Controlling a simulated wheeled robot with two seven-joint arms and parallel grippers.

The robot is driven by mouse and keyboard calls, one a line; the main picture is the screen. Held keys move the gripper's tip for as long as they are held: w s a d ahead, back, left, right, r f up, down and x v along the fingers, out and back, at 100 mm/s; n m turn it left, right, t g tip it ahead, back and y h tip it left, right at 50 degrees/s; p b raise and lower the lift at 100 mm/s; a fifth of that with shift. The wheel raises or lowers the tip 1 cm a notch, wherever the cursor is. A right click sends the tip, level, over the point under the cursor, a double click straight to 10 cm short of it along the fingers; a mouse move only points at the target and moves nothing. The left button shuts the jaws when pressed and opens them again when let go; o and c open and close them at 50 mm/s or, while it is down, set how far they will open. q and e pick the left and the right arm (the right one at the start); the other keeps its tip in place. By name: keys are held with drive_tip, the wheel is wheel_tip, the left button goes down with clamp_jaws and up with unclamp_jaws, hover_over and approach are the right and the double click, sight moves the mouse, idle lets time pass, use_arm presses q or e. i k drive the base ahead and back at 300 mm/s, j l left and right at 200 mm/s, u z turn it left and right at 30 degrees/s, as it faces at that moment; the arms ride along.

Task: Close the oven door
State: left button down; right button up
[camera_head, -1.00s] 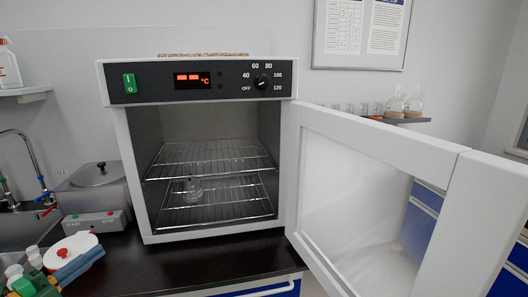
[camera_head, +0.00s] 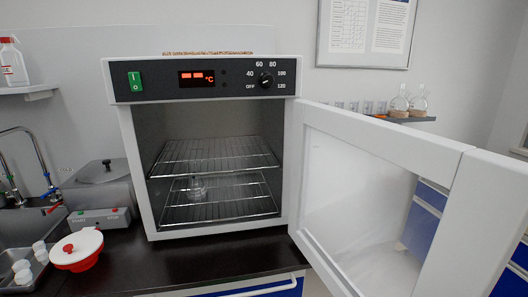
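The white oven (camera_head: 204,82) stands on the dark counter with its inside showing. Its door (camera_head: 385,138) is hinged on the right and stands wide open, swung out toward me, with a glass pane in a white frame. Inside are two wire racks; a small glass flask (camera_head: 196,187) sits at the lower rack. Neither of my grippers is in view.
At left are a sink with taps (camera_head: 28,150), a grey lidded bath (camera_head: 97,184) and a red-and-white lidded container (camera_head: 77,249). A shelf with glassware (camera_head: 405,119) hangs behind the door. The dark counter (camera_head: 190,268) before the oven is clear.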

sight(378, 208)
drive_tip(key=i+l+u, duration=0.2)
drive_tip(key=l+u, duration=0.3)
drive_tip(key=l, duration=0.35)
drive_tip(key=l+u, duration=0.45)
drive_tip(key=l, duration=0.35)
drive_tip(key=k+l+u, duration=0.1)
drive_tip(key=l+u, duration=0.4)
drive_tip(key=l, duration=0.35)
drive_tip(key=k+j+z, duration=0.15)
drive_tip(key=k, duration=0.15)
